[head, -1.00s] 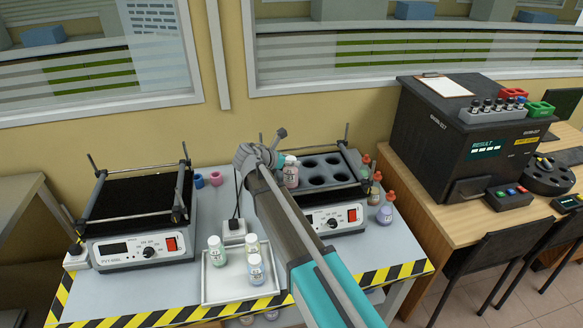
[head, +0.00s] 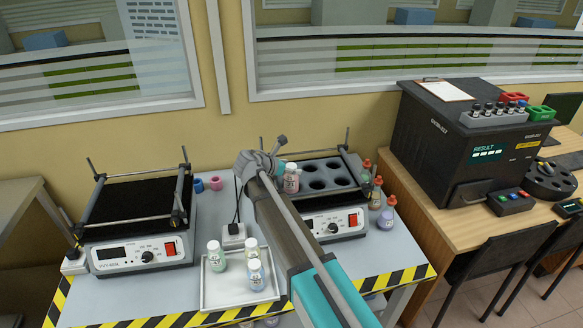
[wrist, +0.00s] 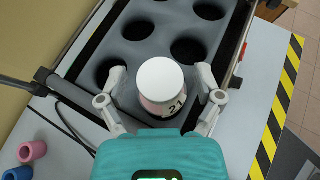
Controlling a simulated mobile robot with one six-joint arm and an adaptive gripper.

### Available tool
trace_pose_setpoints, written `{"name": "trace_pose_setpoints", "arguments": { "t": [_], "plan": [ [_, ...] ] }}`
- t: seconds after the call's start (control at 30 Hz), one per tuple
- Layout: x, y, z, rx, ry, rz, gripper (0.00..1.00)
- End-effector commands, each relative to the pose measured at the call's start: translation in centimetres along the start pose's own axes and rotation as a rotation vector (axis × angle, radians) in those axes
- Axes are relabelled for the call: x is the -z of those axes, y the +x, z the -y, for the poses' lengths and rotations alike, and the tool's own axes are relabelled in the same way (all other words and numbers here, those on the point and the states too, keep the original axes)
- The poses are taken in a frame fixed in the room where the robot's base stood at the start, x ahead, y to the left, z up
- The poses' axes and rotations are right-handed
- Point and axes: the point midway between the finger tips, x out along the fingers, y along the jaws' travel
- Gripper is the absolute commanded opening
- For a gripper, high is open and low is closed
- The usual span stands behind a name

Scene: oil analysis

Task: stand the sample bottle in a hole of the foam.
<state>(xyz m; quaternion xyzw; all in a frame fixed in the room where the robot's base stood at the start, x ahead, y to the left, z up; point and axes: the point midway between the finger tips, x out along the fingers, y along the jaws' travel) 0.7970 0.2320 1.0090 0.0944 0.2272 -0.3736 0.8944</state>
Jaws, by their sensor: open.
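The sample bottle (head: 291,179), with a white cap, pinkish contents and a label reading 21, is upright at the left end of the black foam block (head: 326,187). In the wrist view the bottle (wrist: 162,85) is seen from above, with a dark opening around its lower part. It appears to be in a foam hole; its base is hidden, so I cannot tell how deep. My gripper (wrist: 165,82) is open, one finger on each side of the bottle, with a small gap at least on the right. In the head view my arm hides the fingers.
The foam sits on a shaker (head: 335,223) with raised bars and posts. A white tray (head: 212,299) with several bottles lies in front. Dropper bottles (head: 386,213) stand right of the shaker. A second shaker (head: 140,252) stands at left; pink and blue rings (head: 215,184) lie between.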

Motion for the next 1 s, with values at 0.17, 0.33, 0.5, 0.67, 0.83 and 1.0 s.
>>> {"name": "trace_pose_setpoints", "arguments": {
  "t": [0.17, 0.33, 0.5, 0.67, 0.83, 1.0],
  "plan": [
    [0.0, 0.0, 0.0, 0.0, 0.0, 0.0, 0.85],
    [-0.2, -0.1, 0.0, 0.0, 0.0, 0.0, 0.85],
    [-0.4, -0.9, 0.0, -0.001, 0.0, 0.0, 0.85],
    [-0.5, -2.8, 0.1, -0.001, 0.0, 0.0, 0.85],
    [-0.6, -5.6, 0.1, -0.001, -0.001, 0.0, 0.85],
    [-0.6, -8.4, 0.0, -0.001, 0.0, 0.0, 0.85]
  ]
}}
